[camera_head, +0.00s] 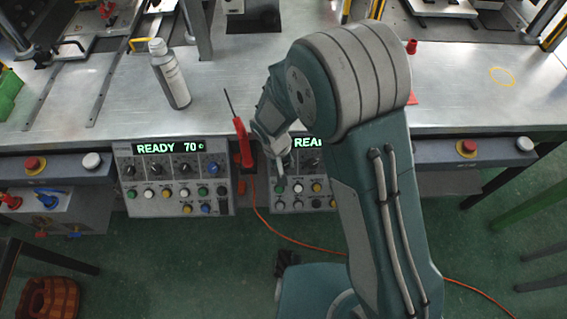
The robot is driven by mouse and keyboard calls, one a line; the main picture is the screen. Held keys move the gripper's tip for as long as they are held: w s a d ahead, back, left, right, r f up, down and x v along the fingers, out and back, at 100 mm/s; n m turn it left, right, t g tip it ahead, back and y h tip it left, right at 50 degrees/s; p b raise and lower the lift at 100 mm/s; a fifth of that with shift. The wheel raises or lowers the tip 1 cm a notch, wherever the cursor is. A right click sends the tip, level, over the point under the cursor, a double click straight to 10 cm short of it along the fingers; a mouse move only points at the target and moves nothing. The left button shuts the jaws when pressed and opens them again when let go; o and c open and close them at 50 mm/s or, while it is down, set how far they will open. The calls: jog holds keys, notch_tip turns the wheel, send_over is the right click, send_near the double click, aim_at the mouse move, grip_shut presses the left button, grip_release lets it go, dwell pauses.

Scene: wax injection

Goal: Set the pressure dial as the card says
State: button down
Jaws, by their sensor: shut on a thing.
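Two grey control panels are fixed to the bench front. The left panel (170,203) shows "READY 70" in green, with a row of dark dials and several coloured buttons below. The right panel (300,203) is partly hidden by my arm; its display (308,142) reads only "REA" before it is cut off. My gripper (280,178) points down at the left side of the right panel, at its dial row. It is shut on what appears to be a dial there, which the fingers hide. I cannot make out the dial's setting or a readable card.
A red-handled tool (242,145) with a thin shaft lies over the bench edge just left of my gripper. An orange cord (290,240) runs across the floor. A brown basket (50,298) is at lower left.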

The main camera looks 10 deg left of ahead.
jog(key=shift+a, duration=0.1)
dwell(0.3)
jog(key=shift+c, duration=1.6)
grip_release()
notch_tip(320, 180, up, 12)
jog(key=a, duration=0.2)
jog(key=shift+s+f, duration=0.2)
jog(key=shift+s, duration=0.2)
